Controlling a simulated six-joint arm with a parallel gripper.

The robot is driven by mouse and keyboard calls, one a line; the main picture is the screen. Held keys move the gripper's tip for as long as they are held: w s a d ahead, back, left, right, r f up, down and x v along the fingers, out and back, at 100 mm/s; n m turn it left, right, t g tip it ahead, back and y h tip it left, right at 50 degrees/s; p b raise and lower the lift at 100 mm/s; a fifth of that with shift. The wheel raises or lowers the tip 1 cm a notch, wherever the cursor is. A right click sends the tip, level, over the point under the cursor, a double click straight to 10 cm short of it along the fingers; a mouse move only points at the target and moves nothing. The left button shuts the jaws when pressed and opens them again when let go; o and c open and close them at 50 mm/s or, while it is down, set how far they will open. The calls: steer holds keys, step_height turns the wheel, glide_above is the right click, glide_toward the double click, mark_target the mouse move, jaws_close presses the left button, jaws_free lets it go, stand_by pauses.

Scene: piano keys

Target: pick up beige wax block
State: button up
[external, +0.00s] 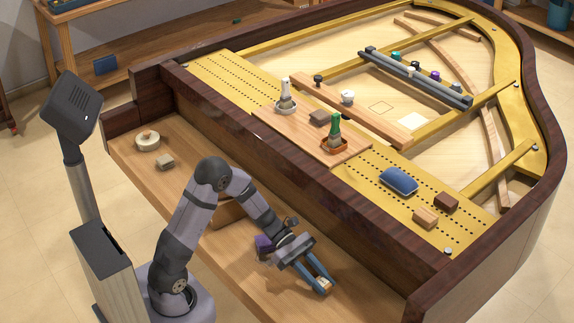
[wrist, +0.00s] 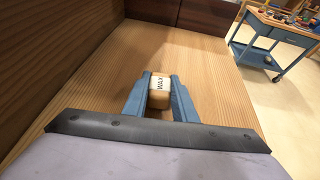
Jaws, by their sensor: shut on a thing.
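The beige wax block (wrist: 158,93) sits between my two blue fingers in the wrist view, with dark "WAX" lettering on its pale face. My gripper (wrist: 159,88) is shut on it, one finger against each side. In the external view my gripper (external: 324,286) points down to the right, low over the wooden keybed, and a small part of the block (external: 323,288) shows at the fingertips. I cannot tell whether the block touches the wood.
The bare wooden keybed (external: 362,297) lies around my gripper, with the dark piano wall (external: 385,262) behind it. A round pale object (external: 147,140) and a small block (external: 166,162) lie at the far left. A blue cart (wrist: 272,43) stands beyond the edge.

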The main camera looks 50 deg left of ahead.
mark_target(322, 281)
step_height(322, 281, up, 10)
steer(key=shift+f+p, duration=0.15)
steer(key=shift+p, duration=0.8)
